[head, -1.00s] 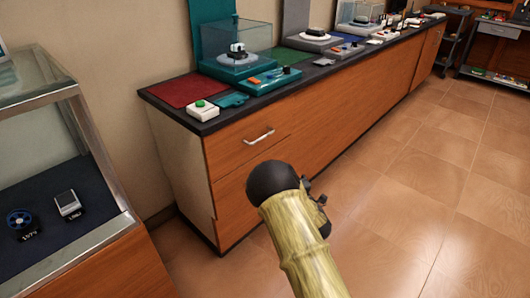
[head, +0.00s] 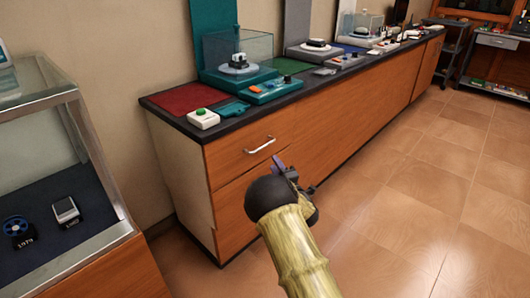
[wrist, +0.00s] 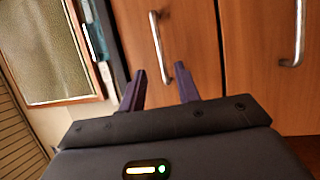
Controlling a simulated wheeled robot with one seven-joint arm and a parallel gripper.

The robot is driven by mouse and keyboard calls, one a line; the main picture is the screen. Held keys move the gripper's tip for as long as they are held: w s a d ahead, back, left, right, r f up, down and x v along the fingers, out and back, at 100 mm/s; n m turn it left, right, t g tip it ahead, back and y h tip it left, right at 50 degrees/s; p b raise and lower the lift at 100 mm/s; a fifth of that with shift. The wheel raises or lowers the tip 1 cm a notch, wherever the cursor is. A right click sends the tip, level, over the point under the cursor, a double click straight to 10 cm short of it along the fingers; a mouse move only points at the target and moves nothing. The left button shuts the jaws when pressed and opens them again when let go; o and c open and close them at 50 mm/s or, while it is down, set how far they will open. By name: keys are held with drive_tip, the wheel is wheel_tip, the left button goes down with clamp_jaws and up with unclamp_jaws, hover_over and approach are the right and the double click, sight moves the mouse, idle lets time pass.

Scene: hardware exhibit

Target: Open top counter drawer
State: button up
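The top drawer (head: 232,153) is the upper orange wood front at the near end of the counter, and it is shut. Its silver bar handle (head: 261,145) faces the room; in the wrist view the handle (wrist: 160,48) stands between and beyond the fingertips. My gripper (head: 280,166) is just below and right of the handle in the head view, partly hidden by my arm. I cannot tell how far the fingertips are from the handle.
A lower drawer with its own handle (wrist: 298,35) shows in the wrist view. A glass case (head: 60,150) stands at the left. The tiled floor (head: 400,190) is clear on the right.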

drive_tip(key=b+x, duration=0.2)
drive_tip(key=x, duration=0.7)
drive_tip(key=shift+w, duration=0.2)
drive_tip(key=shift+a, duration=0.1)
clamp_jaws()
